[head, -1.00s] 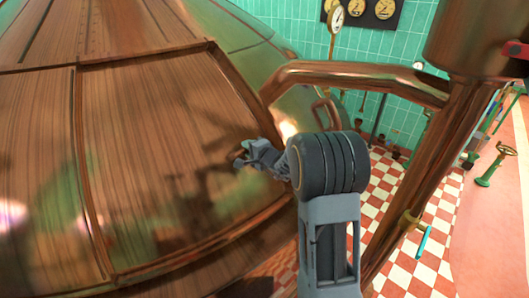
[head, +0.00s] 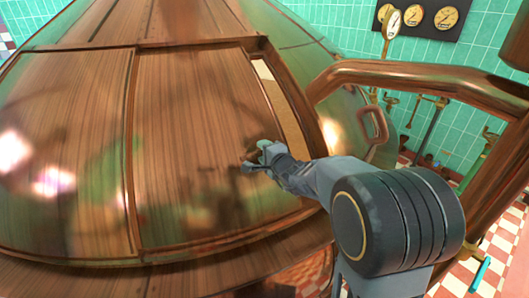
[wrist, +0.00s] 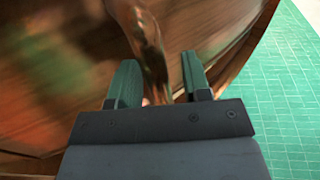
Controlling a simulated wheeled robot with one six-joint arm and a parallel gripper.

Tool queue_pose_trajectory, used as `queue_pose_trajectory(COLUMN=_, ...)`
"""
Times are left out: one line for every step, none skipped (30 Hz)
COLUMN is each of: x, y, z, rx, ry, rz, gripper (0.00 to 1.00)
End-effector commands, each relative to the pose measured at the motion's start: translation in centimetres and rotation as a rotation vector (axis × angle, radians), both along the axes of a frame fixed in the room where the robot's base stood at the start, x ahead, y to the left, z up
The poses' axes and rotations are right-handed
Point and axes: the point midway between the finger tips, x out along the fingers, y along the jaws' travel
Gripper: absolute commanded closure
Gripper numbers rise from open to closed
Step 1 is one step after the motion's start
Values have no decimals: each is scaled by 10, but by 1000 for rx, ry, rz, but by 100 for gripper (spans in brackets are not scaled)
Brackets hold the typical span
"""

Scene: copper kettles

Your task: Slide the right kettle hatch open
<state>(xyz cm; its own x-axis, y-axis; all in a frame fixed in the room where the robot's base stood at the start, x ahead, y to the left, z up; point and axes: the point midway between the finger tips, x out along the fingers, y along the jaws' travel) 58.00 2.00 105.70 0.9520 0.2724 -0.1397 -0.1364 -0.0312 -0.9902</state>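The right kettle hatch (head: 190,120) is a copper-brown panel on the domed kettle, between a left seam and the frame's right edge. It stands part way open, with a narrow pale tan gap (head: 278,95) along its right side. My gripper (head: 260,157) is at the panel's lower right, and my arm reaches in from the right. In the wrist view, the two green-grey fingers (wrist: 157,82) stand either side of the copper hatch handle (wrist: 146,40).
A thick copper pipe (head: 410,75) arches close to the right of my arm. A small looped copper handle (head: 376,126) sits on the kettle's right side. Gauges (head: 415,17) hang on the green tiled wall behind. A red-and-white checkered floor (head: 505,235) shows at lower right.

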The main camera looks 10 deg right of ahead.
Motion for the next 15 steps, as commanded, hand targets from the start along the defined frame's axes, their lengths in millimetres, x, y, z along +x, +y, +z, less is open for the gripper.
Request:
queue_pose_trajectory(x=0, y=1, z=-1, rx=1, ry=1, rz=1, gripper=52)
queue_pose_trajectory(x=0, y=1, z=-1, rx=1, ry=2, rz=1, gripper=52)
queue_pose_trajectory(x=0, y=1, z=-1, rx=1, ry=2, rz=1, gripper=52)
queue_pose_trajectory(x=0, y=1, z=-1, rx=0, ry=3, rz=1, gripper=52)
queue_pose_trajectory(x=0, y=1, z=-2, rx=0, ry=3, rz=1, gripper=52)
queue_pose_trajectory(x=0, y=0, z=-2, rx=1, ry=3, rz=1, gripper=52)
queue_pose_trajectory(x=0, y=0, z=-2, rx=1, ry=3, rz=1, gripper=52)
queue_pose_trajectory(x=0, y=0, z=-2, rx=1, ry=3, rz=0, gripper=52)
queue_pose_trajectory(x=-2, y=0, z=-2, rx=1, ry=3, rz=0, gripper=52)
queue_pose_trajectory(x=-3, y=-1, z=-1, rx=1, ry=2, rz=0, gripper=52)
queue_pose_trajectory(x=-5, y=-2, z=-1, rx=0, ry=2, rz=0, gripper=52)
queue_pose_trajectory(x=-9, y=-3, z=-1, rx=0, ry=2, rz=0, gripper=52)
queue_pose_trajectory(x=-13, y=-4, z=0, rx=0, ry=2, rz=-1, gripper=52)
queue_pose_trajectory(x=-17, y=-6, z=1, rx=0, ry=1, rz=-2, gripper=52)
queue_pose_trajectory(x=-24, y=-8, z=1, rx=-1, ry=1, rz=-2, gripper=52)
